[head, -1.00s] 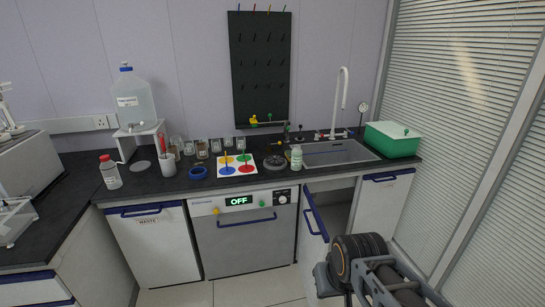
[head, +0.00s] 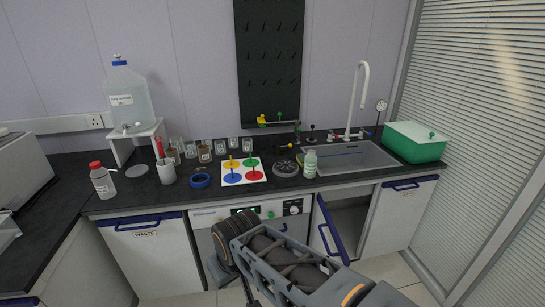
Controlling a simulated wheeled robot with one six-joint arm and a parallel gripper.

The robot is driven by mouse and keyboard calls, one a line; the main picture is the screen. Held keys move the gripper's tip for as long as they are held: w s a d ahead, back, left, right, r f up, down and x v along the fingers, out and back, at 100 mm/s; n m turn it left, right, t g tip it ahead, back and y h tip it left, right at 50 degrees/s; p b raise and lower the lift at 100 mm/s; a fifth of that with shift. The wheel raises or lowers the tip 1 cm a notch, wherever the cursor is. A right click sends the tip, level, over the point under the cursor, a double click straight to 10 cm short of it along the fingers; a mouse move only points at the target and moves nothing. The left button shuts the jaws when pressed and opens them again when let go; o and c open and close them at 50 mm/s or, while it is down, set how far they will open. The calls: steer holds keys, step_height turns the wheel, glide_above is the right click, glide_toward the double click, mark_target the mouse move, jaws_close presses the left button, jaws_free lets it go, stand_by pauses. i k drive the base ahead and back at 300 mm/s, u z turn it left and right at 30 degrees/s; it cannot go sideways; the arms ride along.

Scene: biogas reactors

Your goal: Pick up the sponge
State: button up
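A small yellow item (head: 300,158), perhaps the sponge, shows at the sink's left edge. It is partly hidden behind the white-green bottle (head: 310,164), and its shape is too small to be sure. My arm reaches in from the bottom right, in front of the cabinets and below the counter. I cannot make out my gripper's fingers in the head view, and my arm is well apart from the yellow item.
The sink (head: 350,157) has a tall white tap (head: 363,95) and a green box (head: 414,143) to its right. A dark round device (head: 285,168) and a board with coloured discs (head: 243,171) stand left of the bottle. A cabinet door (head: 325,225) hangs open below.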

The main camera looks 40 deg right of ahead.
mark_target(300, 158)
steer(key=z, duration=0.05)
steer(key=i, duration=0.85)
steer(key=z, duration=0.95)
steer(key=i, duration=0.65)
steer(key=z, duration=0.6)
